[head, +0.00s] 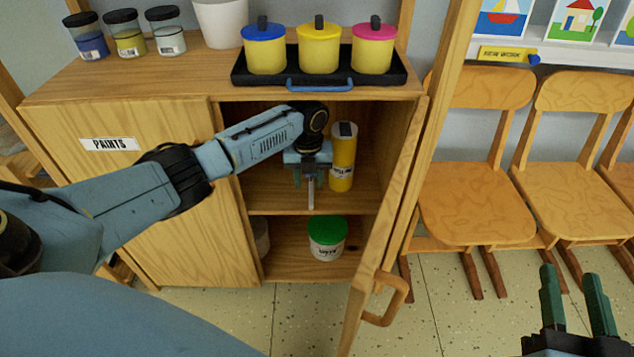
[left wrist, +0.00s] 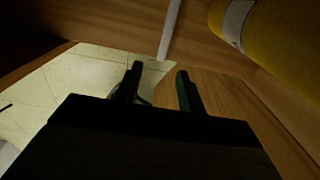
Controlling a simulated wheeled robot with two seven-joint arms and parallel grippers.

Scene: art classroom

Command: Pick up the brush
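A thin pale stick, which looks like the brush (head: 311,192), is on the upper inner shelf of the open cabinet. Only part of it shows below my left gripper (head: 309,180). In the left wrist view the brush (left wrist: 169,30) runs along the shelf, with one end near the shelf's edge. My left gripper's fingers (left wrist: 160,88) are apart there, and the brush appears beyond their tips with nothing visibly clamped. My right gripper (head: 572,278) is open and empty at the lower right, far from the brush.
A yellow bottle (head: 343,158) stands just right of my left gripper. A green-lidded tub (head: 327,238) sits on the bottom shelf. The cabinet top (head: 190,72) is above my left gripper, and the open door (head: 398,200) is to the right. Chairs (head: 478,200) stand further right.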

